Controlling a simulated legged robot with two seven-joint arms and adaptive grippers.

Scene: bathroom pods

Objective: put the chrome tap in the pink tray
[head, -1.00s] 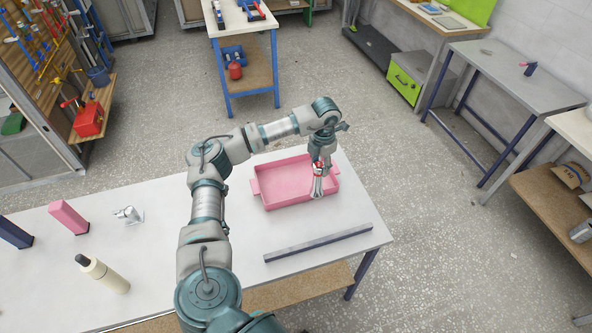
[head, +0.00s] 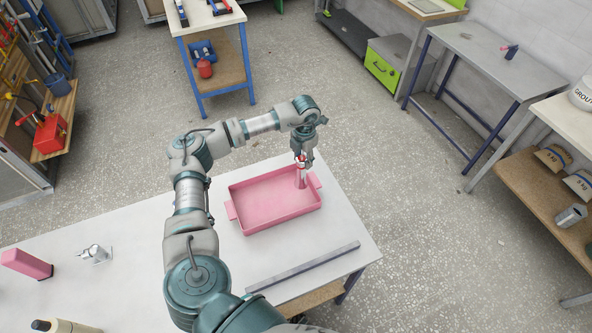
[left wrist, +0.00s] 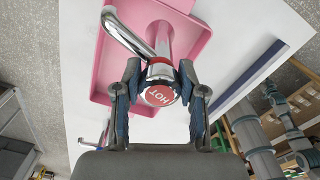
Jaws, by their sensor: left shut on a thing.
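My left gripper (head: 302,160) is shut on the chrome tap (head: 301,180), which has a red band and hangs upright at the right end of the pink tray (head: 262,221). In the left wrist view, the fingers of the left gripper (left wrist: 163,100) close on either side of the tap's red "HOT" cap, and the tap's chrome spout (left wrist: 128,34) reaches to the upper left over the pink tray (left wrist: 190,43). I cannot tell whether the tap's lower end touches the tray floor. The tray looks otherwise empty. My right gripper is not in view.
A grey bar (head: 303,268) lies on the white table (head: 140,231) in front of the tray. A grey side table (head: 485,62) stands apart at the right.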

